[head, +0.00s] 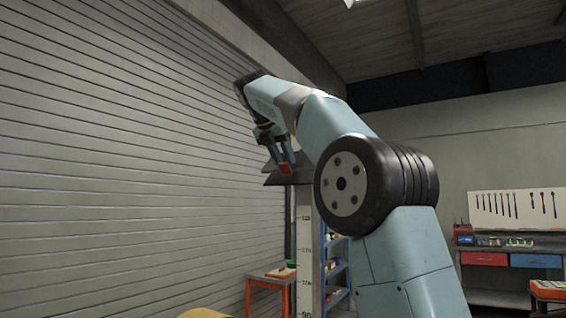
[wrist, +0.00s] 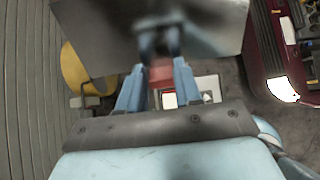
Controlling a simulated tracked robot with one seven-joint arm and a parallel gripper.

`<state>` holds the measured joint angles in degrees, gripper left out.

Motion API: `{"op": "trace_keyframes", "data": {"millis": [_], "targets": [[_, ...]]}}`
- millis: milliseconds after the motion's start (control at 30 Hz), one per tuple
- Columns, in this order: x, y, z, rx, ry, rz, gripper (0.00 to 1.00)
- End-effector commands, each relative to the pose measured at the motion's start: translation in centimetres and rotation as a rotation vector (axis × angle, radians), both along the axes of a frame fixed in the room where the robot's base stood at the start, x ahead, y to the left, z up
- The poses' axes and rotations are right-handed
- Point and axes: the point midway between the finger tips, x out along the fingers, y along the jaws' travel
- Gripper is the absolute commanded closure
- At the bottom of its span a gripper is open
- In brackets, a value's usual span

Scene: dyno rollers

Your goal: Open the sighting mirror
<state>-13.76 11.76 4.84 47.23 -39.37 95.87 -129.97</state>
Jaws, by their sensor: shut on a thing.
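My gripper (head: 284,165) is at the top of a pale upright column (head: 305,240) with a number scale. Its fingers are closed on a small red grip (head: 286,169), which also shows between the blue fingers in the wrist view (wrist: 161,76). A dark, tilted flat panel (head: 277,180), seemingly the sighting mirror, is at the column top, right by the fingertips. In the wrist view a grey panel (wrist: 215,24) spans the top, beyond the fingers; its middle is dark and blurred. How the grip joins the panel is hidden.
A slatted roller shutter (head: 110,170) fills the left side, near the arm. A red car (wrist: 278,45) shows at the right of the wrist view, and a yellow rounded object (wrist: 80,70) at left. An orange bench (head: 268,277), blue shelves (head: 337,270) and a workbench stand behind.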

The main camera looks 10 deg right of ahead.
Motion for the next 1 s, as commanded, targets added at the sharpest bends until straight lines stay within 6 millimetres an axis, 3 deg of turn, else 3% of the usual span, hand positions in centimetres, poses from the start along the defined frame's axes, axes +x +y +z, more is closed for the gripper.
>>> {"op": "trace_keyframes", "data": {"millis": [467, 500, 733, 1000], "targets": [[0.18, -0.35, 0.26, -0.004, -0.006, -0.004, 1.0], [0.17, -0.36, 0.26, -0.004, -0.006, -0.004, 0.63], [0.11, -0.27, 0.2, -0.002, -0.003, -0.004, 0.41], [0.04, -0.16, 0.24, -0.001, -0.002, -0.002, 0.4]]}}
